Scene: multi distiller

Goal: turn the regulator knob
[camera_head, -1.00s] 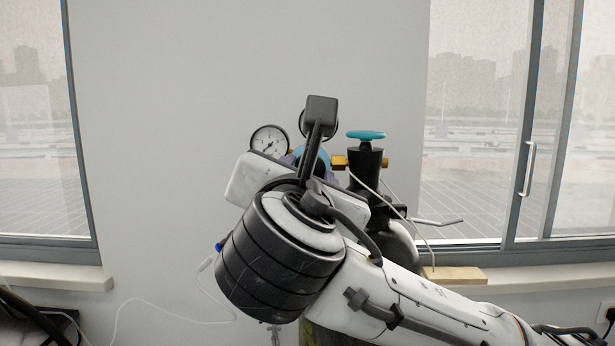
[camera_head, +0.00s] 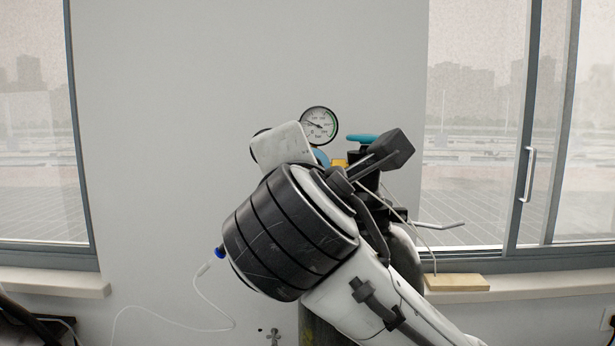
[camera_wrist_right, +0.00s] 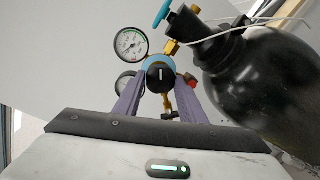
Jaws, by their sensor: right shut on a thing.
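The regulator's black knob (camera_wrist_right: 160,77), with a white mark, sits in front of its blue ring in the right wrist view. My right gripper (camera_wrist_right: 159,84) has its two purple fingers on either side of the knob and is shut on it. In the head view my right wrist and gripper body cover the knob and fingertips. A white-faced gauge (camera_head: 320,124) shows above the gripper; in the wrist view a gauge (camera_wrist_right: 129,43) is upper left and a second gauge (camera_wrist_right: 126,83) is partly hidden by a finger. My left gripper is not in view.
A black gas cylinder (camera_wrist_right: 265,75) stands behind, with a teal valve handwheel (camera_head: 362,140) on top. A thin white hose (camera_head: 400,215) hangs from its area. A wooden block (camera_head: 457,282) lies on the right windowsill. The wall to the left is clear.

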